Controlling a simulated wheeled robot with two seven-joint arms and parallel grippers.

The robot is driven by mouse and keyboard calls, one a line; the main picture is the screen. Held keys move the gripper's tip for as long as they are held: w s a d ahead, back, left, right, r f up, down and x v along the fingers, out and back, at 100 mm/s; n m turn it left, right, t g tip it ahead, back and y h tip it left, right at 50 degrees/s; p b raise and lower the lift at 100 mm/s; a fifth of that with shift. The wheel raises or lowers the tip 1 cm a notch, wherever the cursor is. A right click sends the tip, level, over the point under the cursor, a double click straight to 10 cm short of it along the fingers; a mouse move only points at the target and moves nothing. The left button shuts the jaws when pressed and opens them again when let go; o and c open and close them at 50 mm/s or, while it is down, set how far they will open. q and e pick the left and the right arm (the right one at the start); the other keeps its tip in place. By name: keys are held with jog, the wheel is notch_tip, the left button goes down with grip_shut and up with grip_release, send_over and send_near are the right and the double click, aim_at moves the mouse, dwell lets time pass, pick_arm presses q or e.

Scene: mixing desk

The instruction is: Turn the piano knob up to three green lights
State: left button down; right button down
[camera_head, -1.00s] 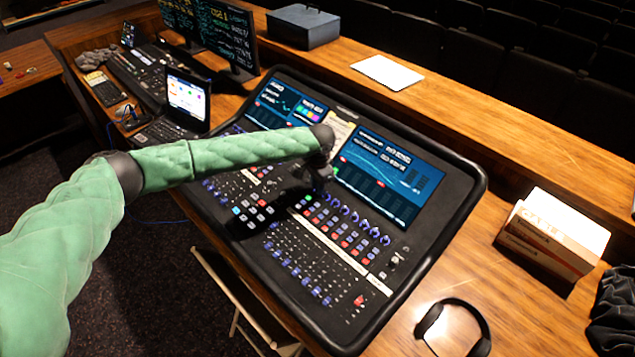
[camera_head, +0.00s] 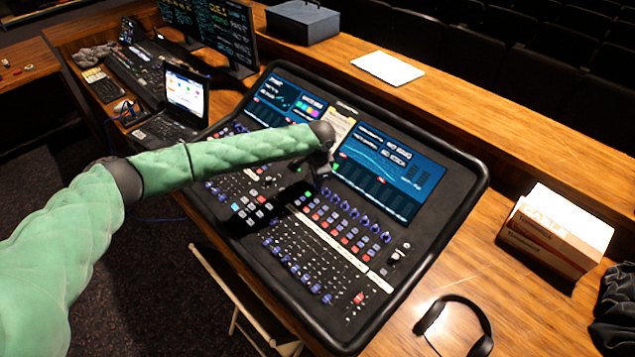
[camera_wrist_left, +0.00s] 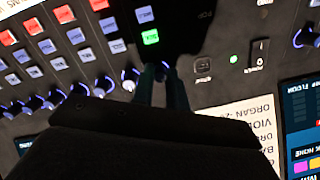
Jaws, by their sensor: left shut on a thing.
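The mixing desk (camera_head: 455,235) fills the middle of the head view, with a row of blue knobs (camera_head: 365,220) below its screens. My left gripper (camera_head: 319,181) reaches down to the upper end of this row. In the left wrist view my left gripper (camera_wrist_left: 158,82) is shut on a small knob (camera_wrist_left: 161,70), whose top shows between the fingertips. I take it for the piano knob, but its label cannot be read. The fingers and the dark wrist hide most of it and any lights around it. A lit green button (camera_wrist_left: 150,37) is close by. My right gripper is not in view.
More blue knobs (camera_wrist_left: 52,99) stand close beside the held one. A white label strip (camera_wrist_left: 245,122) and a small green light (camera_wrist_left: 233,58) are near. A laptop (camera_head: 186,98) stands left of the desk; headphones (camera_head: 455,310) and a box (camera_head: 553,233) lie right.

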pick_arm(q)
jog(key=shift+w+r+m+b, duration=0.15)
jog(key=shift+m+b, duration=0.3)
jog(key=shift+m, duration=0.95)
jog(key=shift+r+m+t, duration=0.1)
jog(key=shift+m+t, duration=0.2)
jog(key=shift+m, duration=0.1)
jog(key=c, duration=1.7)
grip_release()
jog(key=shift+c, duration=0.2)
jog(key=shift+o, duration=0.3)
